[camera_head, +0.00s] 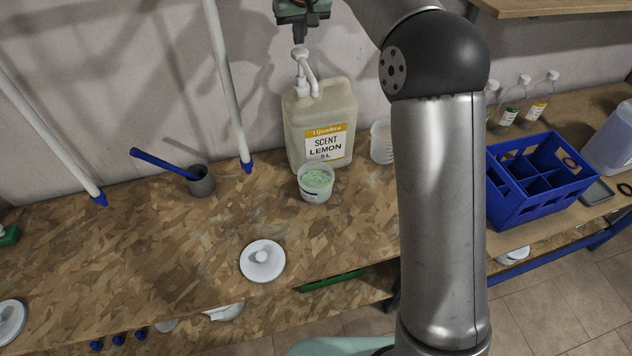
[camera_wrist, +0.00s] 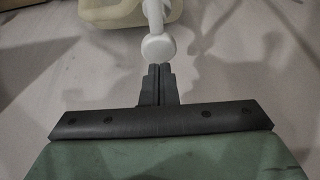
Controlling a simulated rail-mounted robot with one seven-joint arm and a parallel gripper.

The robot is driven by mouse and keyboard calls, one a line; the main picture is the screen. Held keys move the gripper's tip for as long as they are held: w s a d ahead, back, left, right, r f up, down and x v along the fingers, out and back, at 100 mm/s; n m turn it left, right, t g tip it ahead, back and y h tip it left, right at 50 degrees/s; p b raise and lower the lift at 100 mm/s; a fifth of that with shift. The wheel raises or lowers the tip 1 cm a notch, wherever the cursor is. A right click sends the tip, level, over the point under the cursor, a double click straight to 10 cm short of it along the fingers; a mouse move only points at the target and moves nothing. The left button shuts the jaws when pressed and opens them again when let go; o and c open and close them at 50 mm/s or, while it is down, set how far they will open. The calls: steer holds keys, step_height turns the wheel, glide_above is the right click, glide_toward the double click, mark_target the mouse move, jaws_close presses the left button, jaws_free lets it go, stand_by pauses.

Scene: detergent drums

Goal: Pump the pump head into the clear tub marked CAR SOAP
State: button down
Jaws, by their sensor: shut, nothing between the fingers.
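A beige canister (camera_head: 345,105), labelled "SCENT LEMON 5 L", stands upright on the bench with a white pump head (camera_head: 299,54) on top. The pump spout bends down toward the right. A small clear tub (camera_head: 316,197) with pale green contents stands in front of the canister; I can read no CAR SOAP mark on it. My gripper (camera_head: 299,38) is shut and empty, pointing down just above the pump head. In the wrist view, the closed fingertips (camera_wrist: 160,70) are close to the round white pump top (camera_wrist: 158,47); whether they touch is unclear.
A clear beaker (camera_head: 381,148) stands right of the canister, partly behind my arm. A white lid (camera_head: 262,261) lies in front. A grey cup (camera_head: 201,181) with a blue-handled tool stands left, near white poles. A blue divided crate (camera_head: 540,185) is at right.

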mark_target(301, 52)
steer(key=shift+f, duration=0.15)
steer(key=shift+f+b, duration=1.95)
steer(key=shift+f, duration=0.75)
step_height(301, 52, up, 6)
steer(key=p, duration=0.5)
steer(key=shift+f, duration=0.1)
steer(key=shift+f, duration=0.1)
steer(key=shift+f+b, duration=1.7)
steer(key=shift+f, duration=1)
steer(key=shift+r+p, duration=2.45)
steer(key=shift+r, duration=0.3)
steer(key=shift+r, duration=0.15)
